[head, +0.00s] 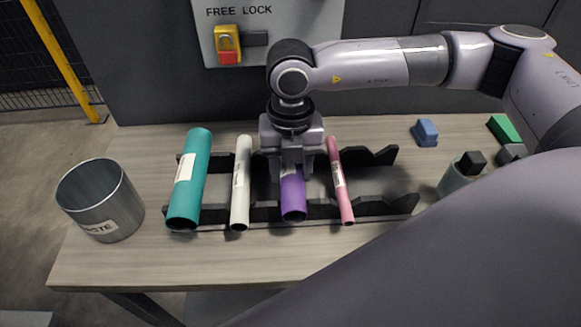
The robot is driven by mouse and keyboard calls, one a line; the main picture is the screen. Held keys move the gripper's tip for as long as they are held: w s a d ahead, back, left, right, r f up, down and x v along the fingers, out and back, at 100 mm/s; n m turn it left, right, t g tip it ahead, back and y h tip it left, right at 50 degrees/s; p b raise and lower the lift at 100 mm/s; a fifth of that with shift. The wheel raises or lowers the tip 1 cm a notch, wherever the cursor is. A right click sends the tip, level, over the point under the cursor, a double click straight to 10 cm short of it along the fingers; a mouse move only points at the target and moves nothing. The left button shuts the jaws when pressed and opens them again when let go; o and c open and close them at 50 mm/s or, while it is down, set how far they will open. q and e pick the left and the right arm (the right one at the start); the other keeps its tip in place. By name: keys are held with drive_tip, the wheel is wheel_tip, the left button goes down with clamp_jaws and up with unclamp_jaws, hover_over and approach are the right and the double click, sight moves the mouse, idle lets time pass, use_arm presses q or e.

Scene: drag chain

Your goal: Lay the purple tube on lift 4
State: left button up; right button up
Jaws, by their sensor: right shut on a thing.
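The purple tube (293,200) lies lengthwise over the black notched rack (375,206), between a white tube (240,190) and a pink tube (342,190). My right gripper (291,172) comes down from above and is shut on the purple tube near its middle. The gripper hides the tube's far part. I cannot tell whether the tube touches the rack or hangs slightly above it. No label reading lift 4 is legible. My left gripper is not in view.
A teal tube (189,185) lies at the rack's left end. The rack's right end is empty. A metal bin (100,200) stands at the table's left. Blue (425,132) and green (503,129) blocks and a grey-green container (458,178) are at the right. A FREE LOCK panel (300,25) is behind.

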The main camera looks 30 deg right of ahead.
drive_tip(key=shift+r+p, duration=1.2)
drive_tip(key=shift+r, duration=1.05)
